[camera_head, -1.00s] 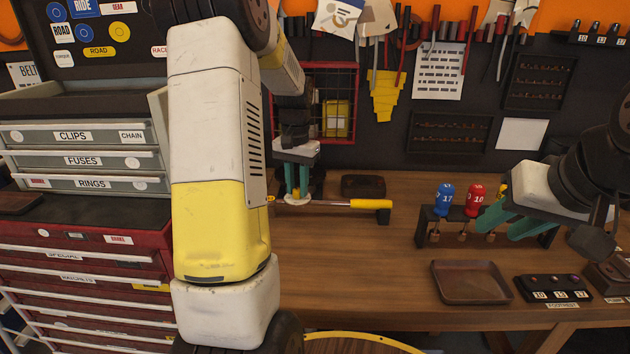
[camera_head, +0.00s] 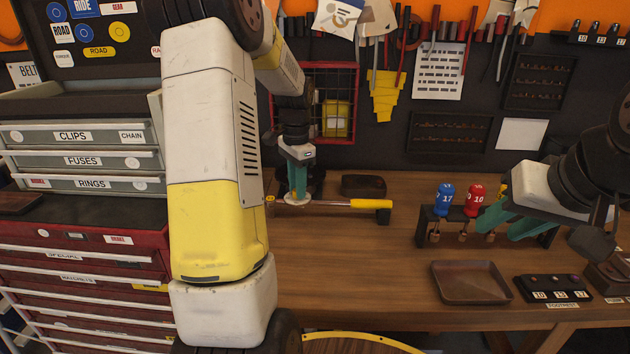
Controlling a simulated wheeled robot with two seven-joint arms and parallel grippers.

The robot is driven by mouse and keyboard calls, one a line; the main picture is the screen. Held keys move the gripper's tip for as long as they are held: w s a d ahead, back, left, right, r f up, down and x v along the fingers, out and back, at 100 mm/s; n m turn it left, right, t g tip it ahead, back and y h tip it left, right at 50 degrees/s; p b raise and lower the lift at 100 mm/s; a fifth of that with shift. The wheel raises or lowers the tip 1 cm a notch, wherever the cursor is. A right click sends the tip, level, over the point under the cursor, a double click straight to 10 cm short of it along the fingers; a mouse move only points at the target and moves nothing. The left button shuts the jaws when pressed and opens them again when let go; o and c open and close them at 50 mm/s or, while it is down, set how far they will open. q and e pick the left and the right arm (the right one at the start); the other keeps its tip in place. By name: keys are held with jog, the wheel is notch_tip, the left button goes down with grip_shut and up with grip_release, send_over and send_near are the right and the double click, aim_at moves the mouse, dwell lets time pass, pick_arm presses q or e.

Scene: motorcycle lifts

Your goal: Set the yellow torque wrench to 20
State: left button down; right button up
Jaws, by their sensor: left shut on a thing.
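The yellow torque wrench (camera_head: 350,204) lies horizontally on a low stand at the back of the workbench, with its yellow handle to the right. My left gripper (camera_head: 297,196) points down at the wrench's left part, where a pale round dial (camera_head: 298,203) shows under the fingertips. Its teal fingers are shut on the dial; the dial's marks are too small to read. My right gripper (camera_head: 502,222) is at the right, in front of the screwdriver rack and away from the wrench. Its two teal fingers are apart with nothing visible between them.
A rack (camera_head: 427,228) holds blue and red screwdrivers marked 17 and 10. A brown tray (camera_head: 470,282) and a black socket holder (camera_head: 553,288) stand at the front right. A dark box (camera_head: 363,185) sits behind the wrench. The bench middle is clear.

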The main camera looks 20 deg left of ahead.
dwell(0.3)
pick_arm(q)
jog(key=c, duration=1.2)
grip_release()
jog(key=shift+o, duration=0.2)
jog(key=shift+r, duration=3.9)
jog(key=s+d+r+n+t, duration=0.2)
jog(key=s+d, duration=0.2)
jog(key=s, duration=0.3)
jog(key=s+d+r+n+t+h, duration=0.1)
jog(key=s+d+r+n+t, duration=0.1)
jog(key=s, duration=0.6)
jog(key=s+d+r+n+t+h, duration=0.1)
jog(key=s+d+r+n+t, duration=0.1)
jog(key=s+d, duration=0.4)
jog(key=shift+s+d+n, duration=0.35)
jog(key=shift+s+n, duration=0.35)
jog(key=shift+s, duration=0.25)
